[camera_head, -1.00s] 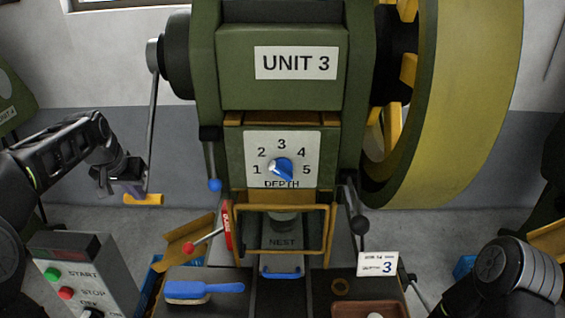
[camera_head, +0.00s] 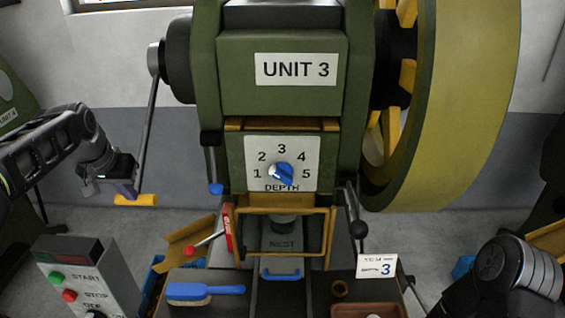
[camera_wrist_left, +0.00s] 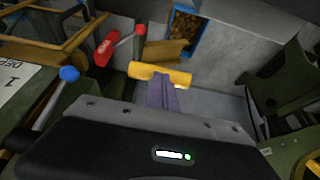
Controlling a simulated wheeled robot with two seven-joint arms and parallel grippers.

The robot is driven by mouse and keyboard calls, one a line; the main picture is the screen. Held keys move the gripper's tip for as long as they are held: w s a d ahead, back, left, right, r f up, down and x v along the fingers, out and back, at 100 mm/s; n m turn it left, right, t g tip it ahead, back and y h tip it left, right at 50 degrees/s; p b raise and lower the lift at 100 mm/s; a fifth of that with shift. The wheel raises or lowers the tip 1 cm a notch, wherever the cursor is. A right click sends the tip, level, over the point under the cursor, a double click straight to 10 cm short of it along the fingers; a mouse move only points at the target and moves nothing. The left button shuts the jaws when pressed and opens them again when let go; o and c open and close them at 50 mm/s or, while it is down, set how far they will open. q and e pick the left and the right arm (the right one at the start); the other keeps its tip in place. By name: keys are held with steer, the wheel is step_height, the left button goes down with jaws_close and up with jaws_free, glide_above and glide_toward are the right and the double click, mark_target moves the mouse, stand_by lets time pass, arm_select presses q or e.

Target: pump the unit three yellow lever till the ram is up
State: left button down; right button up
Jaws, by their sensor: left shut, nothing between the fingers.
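The unit three press (camera_head: 282,70) stands in the middle of the head view. Its yellow lever handle (camera_head: 135,199) sits at the lower end of a long grey rod on the press's left side. My left gripper (camera_head: 127,188) is shut, with its fingertips right at the yellow handle. In the left wrist view the purple fingers (camera_wrist_left: 163,95) lie together and reach the handle (camera_wrist_left: 160,74); exact contact cannot be told. A dark ram end (camera_head: 285,221) shows above the nest (camera_head: 285,245), partly behind the yellow guard frame. My right arm shows at lower right, its gripper out of view.
A blue-knobbed lever (camera_head: 216,188) and a red-knobbed lever (camera_head: 190,251) are close to the right of the handle. A control box (camera_head: 80,275) stands at lower left. A blue brush (camera_head: 200,291) lies on the press table.

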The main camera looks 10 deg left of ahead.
arm_select(q)
steer(key=v, duration=0.2)
steer(key=shift+s+r, duration=0.2)
steer(key=shift+r, duration=0.05)
steer(key=shift+r+p, duration=0.1)
steer(key=shift+p, duration=0.25)
steer(key=p+v, duration=0.4)
steer(key=v, duration=0.2)
steer(key=shift+r, duration=0.3)
steer(key=shift+d, duration=0.1)
